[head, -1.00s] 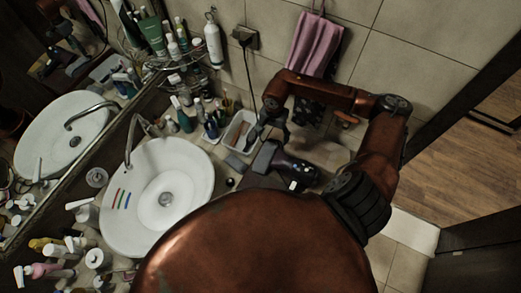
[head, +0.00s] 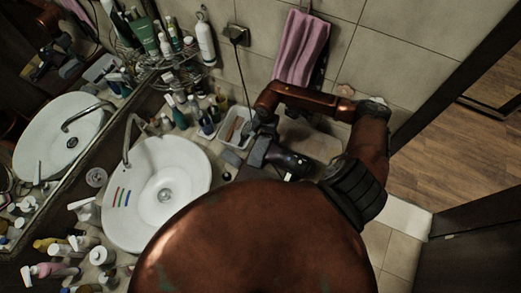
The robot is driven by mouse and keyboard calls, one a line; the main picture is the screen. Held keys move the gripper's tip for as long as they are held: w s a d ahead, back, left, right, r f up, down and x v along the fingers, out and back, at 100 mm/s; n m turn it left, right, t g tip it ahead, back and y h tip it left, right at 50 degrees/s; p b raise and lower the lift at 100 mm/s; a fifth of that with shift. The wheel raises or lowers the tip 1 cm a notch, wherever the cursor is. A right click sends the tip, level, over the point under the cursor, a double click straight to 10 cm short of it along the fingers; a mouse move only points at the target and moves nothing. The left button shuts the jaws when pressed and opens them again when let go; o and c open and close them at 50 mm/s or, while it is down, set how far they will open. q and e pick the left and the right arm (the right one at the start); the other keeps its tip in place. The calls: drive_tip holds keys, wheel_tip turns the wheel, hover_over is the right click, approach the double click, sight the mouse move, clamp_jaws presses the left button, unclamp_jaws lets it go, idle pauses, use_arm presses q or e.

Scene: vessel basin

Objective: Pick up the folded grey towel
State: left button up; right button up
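I cannot clearly make out a folded grey towel. A dull grey-brown flat patch (head: 318,145) lies on the counter behind my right arm and could be it. My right gripper (head: 256,143) is small and dark in the head view, above the counter at the right of the basin. It is beside the white tray and left of the flat patch. Its fingers blend with dark shapes, so I cannot tell how they stand or whether they touch anything. My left gripper is not in view.
A white basin (head: 190,190) with a tap (head: 129,135) is at the left. A white tray (head: 233,128), bottles and a wire rack (head: 182,77) crowd the back. A pink towel (head: 301,48) hangs on the wall. Several bottles fill the front left counter.

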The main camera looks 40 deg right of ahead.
drive_tip(key=c, duration=0.9)
